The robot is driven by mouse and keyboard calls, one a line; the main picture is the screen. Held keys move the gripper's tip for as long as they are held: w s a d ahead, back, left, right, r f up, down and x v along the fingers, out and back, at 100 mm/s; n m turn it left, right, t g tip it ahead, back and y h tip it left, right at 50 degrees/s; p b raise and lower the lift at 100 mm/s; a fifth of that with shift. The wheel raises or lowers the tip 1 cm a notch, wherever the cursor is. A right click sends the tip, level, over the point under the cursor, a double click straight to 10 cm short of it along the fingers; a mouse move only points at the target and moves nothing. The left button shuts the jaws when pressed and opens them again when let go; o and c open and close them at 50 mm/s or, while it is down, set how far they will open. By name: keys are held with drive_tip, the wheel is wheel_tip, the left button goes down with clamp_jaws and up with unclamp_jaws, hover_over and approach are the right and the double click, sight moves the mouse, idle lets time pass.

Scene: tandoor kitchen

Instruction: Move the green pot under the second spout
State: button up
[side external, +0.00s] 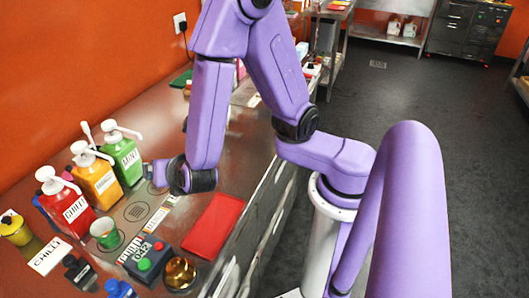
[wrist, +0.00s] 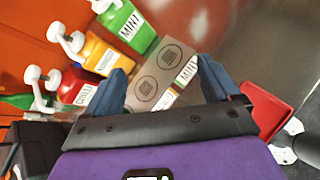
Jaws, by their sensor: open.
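The green pot (side external: 104,235) stands upright on a round mark in front of the red chilli pump bottle (side external: 68,205), at the left end of the row. The orange-yellow pump bottle (side external: 97,182) is in the middle, with a bare round mark (side external: 137,211) before it. The green mint pump bottle (side external: 123,158) is at the far end. All three bottles also show in the wrist view. My gripper (wrist: 161,86) is open and empty above the marked plate. I cannot pick out the pot there. In the side view its fingers are hard to make out.
A control box (side external: 146,258) with green and red buttons, a brass bowl (side external: 180,273) and a blue bottle (side external: 120,289) stand near the pot. A red tray (side external: 213,226) lies to the right. A yellow container (side external: 17,229) and a chilli card (side external: 50,256) are at the left.

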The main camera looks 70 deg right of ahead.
drive_tip(key=s+d+r+m+g+y, duration=0.1)
drive_tip(key=s+d+r+m+g, duration=0.1)
drive_tip(key=s+d+m+g, duration=0.55)
drive_tip(key=s+r+m+g+y, duration=0.2)
drive_tip(key=s+m+y, duration=0.3)
drive_tip(key=s, duration=0.7)
drive_tip(key=shift+s+r+m, duration=0.25)
drive_tip(key=shift+r+m, duration=0.05)
drive_tip(key=shift+m, duration=0.05)
